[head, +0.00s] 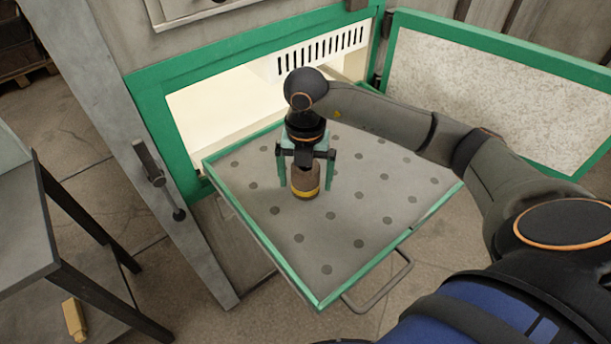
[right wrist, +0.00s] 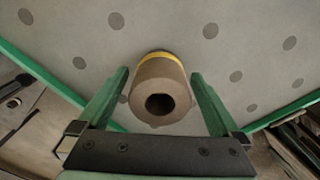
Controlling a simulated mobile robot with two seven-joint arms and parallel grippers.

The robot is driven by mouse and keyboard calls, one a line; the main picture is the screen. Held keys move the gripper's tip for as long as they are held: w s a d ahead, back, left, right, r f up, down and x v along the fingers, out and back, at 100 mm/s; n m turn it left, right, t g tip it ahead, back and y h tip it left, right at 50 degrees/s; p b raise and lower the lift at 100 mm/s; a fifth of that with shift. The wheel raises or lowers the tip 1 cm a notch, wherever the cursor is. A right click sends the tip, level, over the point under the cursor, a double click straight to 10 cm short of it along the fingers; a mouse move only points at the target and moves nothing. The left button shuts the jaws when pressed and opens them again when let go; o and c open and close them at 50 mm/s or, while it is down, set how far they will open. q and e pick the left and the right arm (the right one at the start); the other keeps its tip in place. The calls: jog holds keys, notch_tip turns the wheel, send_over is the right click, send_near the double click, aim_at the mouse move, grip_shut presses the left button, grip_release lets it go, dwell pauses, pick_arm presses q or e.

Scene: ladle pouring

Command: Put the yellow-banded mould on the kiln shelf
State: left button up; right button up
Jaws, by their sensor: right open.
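The yellow-banded mould (head: 305,182) is a brown cylinder with a yellow band near its base. It stands upright on the kiln shelf (head: 340,258), a grey, dotted, green-edged plate pulled out of the kiln. My right gripper (head: 307,178) is above the mould, with its green fingers on either side. In the right wrist view the mould (right wrist: 160,92) shows its dark top hole between the open fingers, with a gap on both sides. My left gripper is not in view.
The lit kiln opening (head: 225,110) is behind the shelf, and its green-framed door (head: 490,95) stands open at right. A handle (head: 385,285) sticks out at the shelf's front. A grey table (head: 25,215) is at left. Much of the shelf is bare.

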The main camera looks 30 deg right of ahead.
notch_tip(320, 180, up, 12)
jog(key=p, duration=0.1)
jog(key=shift+r, duration=0.15)
dwell(0.3)
jog(key=shift+a, duration=0.1)
